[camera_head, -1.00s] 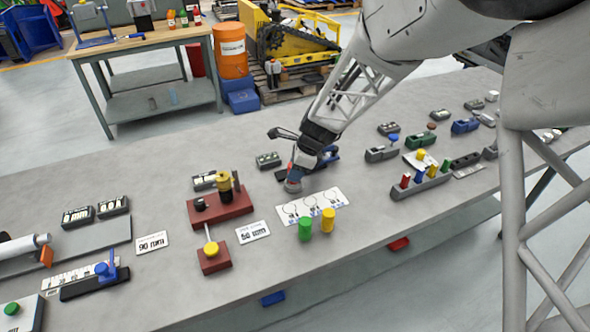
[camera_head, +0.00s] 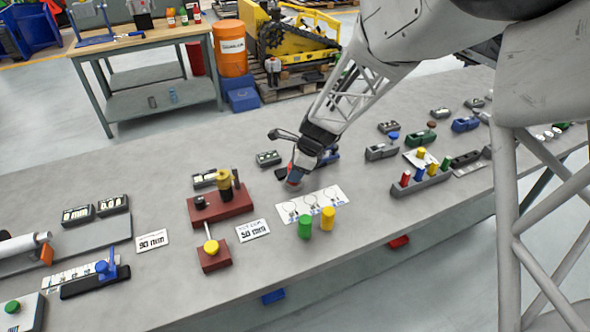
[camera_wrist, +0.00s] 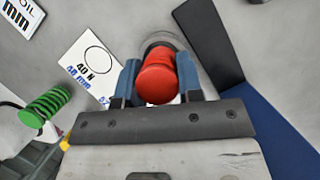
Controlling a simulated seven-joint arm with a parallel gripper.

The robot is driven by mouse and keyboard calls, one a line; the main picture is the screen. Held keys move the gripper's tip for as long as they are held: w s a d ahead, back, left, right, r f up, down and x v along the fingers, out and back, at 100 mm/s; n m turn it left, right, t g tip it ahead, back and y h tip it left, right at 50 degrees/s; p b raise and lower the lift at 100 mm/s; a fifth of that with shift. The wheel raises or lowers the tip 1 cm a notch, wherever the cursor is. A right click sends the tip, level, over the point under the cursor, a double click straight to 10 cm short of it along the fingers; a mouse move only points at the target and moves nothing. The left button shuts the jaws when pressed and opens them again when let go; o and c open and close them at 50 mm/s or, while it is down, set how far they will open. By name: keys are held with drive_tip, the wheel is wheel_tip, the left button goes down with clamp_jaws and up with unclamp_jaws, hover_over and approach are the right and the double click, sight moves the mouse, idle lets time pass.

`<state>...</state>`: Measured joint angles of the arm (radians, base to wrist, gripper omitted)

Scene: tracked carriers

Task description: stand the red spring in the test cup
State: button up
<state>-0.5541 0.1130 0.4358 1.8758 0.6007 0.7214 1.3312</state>
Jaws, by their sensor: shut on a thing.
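My gripper (camera_head: 296,176) is low over the bench, behind the white card, in the head view. In the wrist view its two blue fingers (camera_wrist: 159,84) are shut on the red spring (camera_wrist: 155,86), seen nearly end-on from above. A grey round rim (camera_wrist: 158,40) shows just beyond the spring; it looks like the test cup. The spring overlaps it in the picture, and its lower end is hidden. I cannot tell whether the spring is inside the rim or above it. In the head view the gripper hides most of both.
A green spring (camera_head: 305,228) and a yellow spring (camera_head: 328,217) stand by the white card (camera_head: 290,214). A red press stand (camera_head: 232,207) is to the left. Blue, green and grey carriers (camera_head: 381,152) and a rack (camera_head: 420,183) of coloured pieces are to the right.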

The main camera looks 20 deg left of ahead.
drive_tip(key=shift+f, duration=0.3)
idle(0.5)
drive_tip(key=o, duration=1.5)
drive_tip(key=shift+r, duration=3.55)
